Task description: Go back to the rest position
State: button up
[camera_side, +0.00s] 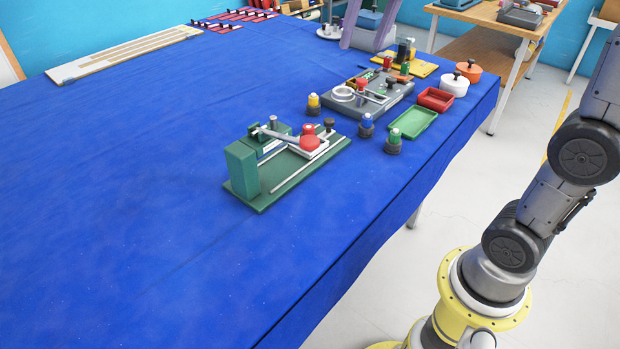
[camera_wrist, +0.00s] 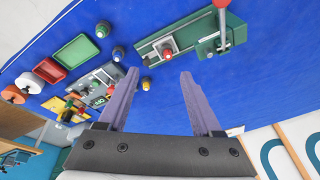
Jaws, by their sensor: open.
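My gripper (camera_wrist: 158,75) shows in the wrist view with its two purple fingers spread wide apart. It is open and nothing is held between the fingers. The blue-covered table lies below, with a green board (camera_wrist: 190,32) bearing a red knob beyond the fingertips, apart from them. In the side view my arm rises out of the frame at the right. Two purple bars (camera_side: 352,22) show at the top of that view, but I cannot tell whether they are my fingers.
The side view shows the green clamp board (camera_side: 241,170), a grey board (camera_side: 350,106), a green tray (camera_side: 412,123), a red tray (camera_side: 435,99) and lidded pots (camera_side: 455,84) near the table's right edge. The blue table (camera_side: 120,210) is bare at front left.

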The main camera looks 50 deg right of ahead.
jog(key=s+a+f+n+t, duration=0.1)
jog(key=s+a+f+n, duration=0.1)
jog(key=s+f, duration=0.5)
jog(key=s+a+f+n+t, duration=0.1)
jog(key=s+a+f+n, duration=0.1)
jog(key=s+f+n, duration=0.2)
jog(key=s+f, duration=0.3)
jog(key=s, duration=0.4)
jog(key=shift+s+a+t, duration=0.2)
jog(key=shift+a+t, duration=0.1)
jog(key=shift+a, duration=0.05)
